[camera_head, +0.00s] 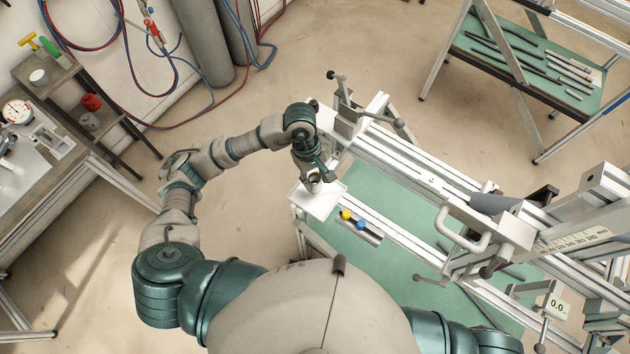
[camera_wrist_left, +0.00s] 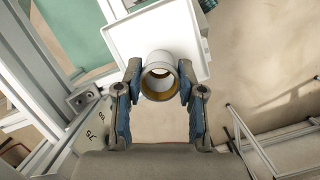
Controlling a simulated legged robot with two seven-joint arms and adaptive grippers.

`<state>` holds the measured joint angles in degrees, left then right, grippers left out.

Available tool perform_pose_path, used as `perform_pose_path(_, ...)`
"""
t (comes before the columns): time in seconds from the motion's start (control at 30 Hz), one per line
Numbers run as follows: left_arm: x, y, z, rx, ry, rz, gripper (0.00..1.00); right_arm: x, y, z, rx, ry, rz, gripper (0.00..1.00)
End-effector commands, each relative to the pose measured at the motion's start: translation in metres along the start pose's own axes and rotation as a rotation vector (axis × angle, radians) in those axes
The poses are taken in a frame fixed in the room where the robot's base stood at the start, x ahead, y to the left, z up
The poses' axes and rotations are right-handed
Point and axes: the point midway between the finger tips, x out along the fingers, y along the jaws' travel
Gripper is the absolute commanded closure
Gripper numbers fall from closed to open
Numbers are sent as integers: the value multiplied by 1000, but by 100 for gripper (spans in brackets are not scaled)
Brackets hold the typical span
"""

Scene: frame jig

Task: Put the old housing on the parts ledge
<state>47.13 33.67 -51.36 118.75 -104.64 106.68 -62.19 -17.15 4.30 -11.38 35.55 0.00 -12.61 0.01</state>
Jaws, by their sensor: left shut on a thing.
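The old housing (camera_wrist_left: 158,58) is a short light grey tube with a brass-coloured inside. In the left wrist view it sits between the blue pads of my left gripper (camera_wrist_left: 160,82), which is shut on it. The parts ledge (camera_head: 318,205) is a small white tray with a raised rim, at the near left end of the frame jig. It also shows behind the housing in the left wrist view (camera_wrist_left: 130,38). In the head view my left gripper (camera_head: 313,181) is over the ledge's upper part. Whether the housing touches the ledge cannot be told. My right gripper is not in view.
The jig's aluminium rails (camera_head: 400,165) run right from the ledge, with a clamp block (camera_head: 348,122) just above it. A yellow knob (camera_head: 346,214) and a blue knob (camera_head: 361,224) are close to the ledge's right. Open floor lies to its left.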

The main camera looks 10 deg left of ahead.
Motion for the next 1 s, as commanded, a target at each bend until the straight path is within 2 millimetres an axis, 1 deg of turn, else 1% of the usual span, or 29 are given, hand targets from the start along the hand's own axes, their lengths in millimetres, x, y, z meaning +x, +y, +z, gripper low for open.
perform_pose_path(0.03, 7, -1, 0, -1, -5, -5, 100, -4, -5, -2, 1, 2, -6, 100)
perform_pose_path(0.1, 18, -1, -1, -1, -3, -6, 100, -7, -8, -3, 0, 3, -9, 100)
perform_pose_path(0.2, 28, 0, -4, 0, 0, -4, 100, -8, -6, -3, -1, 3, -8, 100)
perform_pose_path(0.53, 32, -2, -8, 1, -1, -1, 100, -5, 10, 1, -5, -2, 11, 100)
perform_pose_path(0.57, 32, -2, -8, 0, -1, -2, 59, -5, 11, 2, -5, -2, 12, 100)
perform_pose_path(0.6, 31, -3, -8, 0, -1, -1, 49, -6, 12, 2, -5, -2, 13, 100)
perform_pose_path(0.63, 31, -3, -8, 0, -1, -1, 42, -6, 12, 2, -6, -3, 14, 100)
perform_pose_path(0.67, 31, -3, -8, 0, -1, -1, 36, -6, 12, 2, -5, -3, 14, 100)
perform_pose_path(0.87, 31, -2, -7, 0, -1, -2, 36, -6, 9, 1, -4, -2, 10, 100)
perform_pose_path(1.0, 29, -2, -6, 0, -1, -2, 36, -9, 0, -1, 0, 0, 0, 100)
